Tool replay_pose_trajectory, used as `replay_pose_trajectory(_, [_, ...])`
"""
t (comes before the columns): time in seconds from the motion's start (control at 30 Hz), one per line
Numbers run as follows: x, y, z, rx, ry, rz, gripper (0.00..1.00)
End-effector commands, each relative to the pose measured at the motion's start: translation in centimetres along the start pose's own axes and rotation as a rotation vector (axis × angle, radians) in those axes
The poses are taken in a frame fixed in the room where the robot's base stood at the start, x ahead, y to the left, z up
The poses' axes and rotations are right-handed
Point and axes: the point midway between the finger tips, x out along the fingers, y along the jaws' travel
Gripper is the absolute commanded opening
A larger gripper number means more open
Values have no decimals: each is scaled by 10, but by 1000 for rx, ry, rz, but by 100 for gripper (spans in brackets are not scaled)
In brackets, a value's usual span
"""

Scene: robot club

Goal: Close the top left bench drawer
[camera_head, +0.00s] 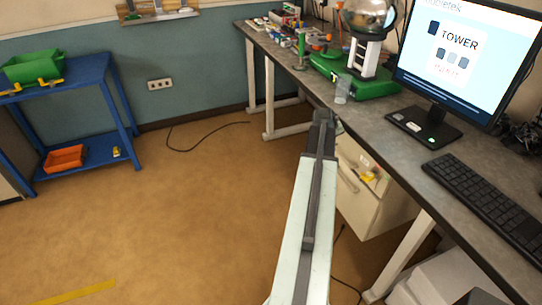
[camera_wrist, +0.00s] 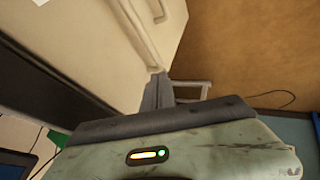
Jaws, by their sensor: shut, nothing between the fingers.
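The bench drawer (camera_head: 349,184) is in a white cabinet under the bench, right of my arm in the head view. It stands pulled out, and small yellow and red items show inside it. Part of it is hidden behind my arm. In the wrist view a cream panel of the drawer unit (camera_wrist: 95,40) fills the upper left, with pale handles near its right side. My gripper (camera_head: 323,117) is shut and empty, at the bench's front edge in the head view. In the wrist view its fingers (camera_wrist: 157,92) are close to the panel's lower end; I cannot tell whether they touch.
The grey bench (camera_head: 405,147) carries a monitor (camera_head: 455,60), a keyboard (camera_head: 485,200), a green-based machine (camera_head: 360,85) and a clear cup (camera_head: 342,92). A blue shelf cart (camera_head: 95,72) stands at the left. Floor between cart and bench is mostly free, with a thin black cable (camera_head: 205,137).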

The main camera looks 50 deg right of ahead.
Motion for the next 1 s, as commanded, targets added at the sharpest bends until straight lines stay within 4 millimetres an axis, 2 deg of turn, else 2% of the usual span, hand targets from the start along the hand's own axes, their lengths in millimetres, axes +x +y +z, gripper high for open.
replay_pose_trajectory(0.27, [-4,-9,-2,-7,3,-3,0])
replay_pose_trajectory(0.47, [-19,-31,4,-8,5,-5,0])
replay_pose_trajectory(0.5, [-24,-39,5,-7,5,-5,0])
replay_pose_trajectory(0.6, [-57,-31,2,-4,3,-2,0])
replay_pose_trajectory(0.8, [-107,-31,2,-4,3,-3,0])
replay_pose_trajectory(0.9, [-120,-32,3,-4,2,-3,0])
replay_pose_trajectory(1.0, [-123,-33,4,-3,2,-3,0])
